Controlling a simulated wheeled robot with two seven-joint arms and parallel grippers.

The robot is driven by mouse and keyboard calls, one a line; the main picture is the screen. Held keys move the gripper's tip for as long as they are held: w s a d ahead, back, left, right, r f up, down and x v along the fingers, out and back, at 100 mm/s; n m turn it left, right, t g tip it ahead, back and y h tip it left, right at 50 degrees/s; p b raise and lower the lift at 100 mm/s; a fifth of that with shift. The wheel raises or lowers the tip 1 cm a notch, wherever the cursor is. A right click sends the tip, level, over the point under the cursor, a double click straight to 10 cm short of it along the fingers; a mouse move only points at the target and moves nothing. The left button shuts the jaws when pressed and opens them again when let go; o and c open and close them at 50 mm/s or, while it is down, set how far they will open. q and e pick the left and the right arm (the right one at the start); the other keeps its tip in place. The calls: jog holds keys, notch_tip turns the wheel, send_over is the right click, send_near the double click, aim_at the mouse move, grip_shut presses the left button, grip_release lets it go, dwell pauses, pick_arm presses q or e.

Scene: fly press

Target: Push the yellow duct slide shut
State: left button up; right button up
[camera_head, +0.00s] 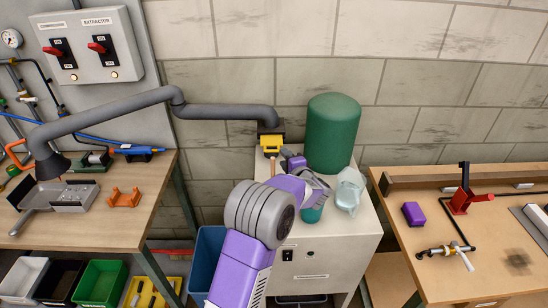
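The yellow duct slide (271,142) sits at the right end of the grey duct, left of the green tank. A thin orange-brown piece hangs below it. My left gripper (286,156) is just below and to the right of the slide, in front of the tank. I cannot tell whether it touches the slide. Its fingers are small and partly hidden by my own wrist, so I cannot tell if they are open or shut. My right gripper is not in view.
The green tank (332,133) stands on a white cabinet (315,258) beside a clear bag (349,190). The grey duct (120,106) runs left above a wooden bench (95,225). A right bench (440,275) holds a purple block (413,214) and a red tool (464,198).

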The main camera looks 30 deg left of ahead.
pick_arm(q)
jog(key=w+a+f+g+b, duration=0.1)
jog(key=w+a+f, duration=0.1)
jog(key=a, duration=0.5)
jog(key=shift+w+b, duration=0.35)
grip_shut()
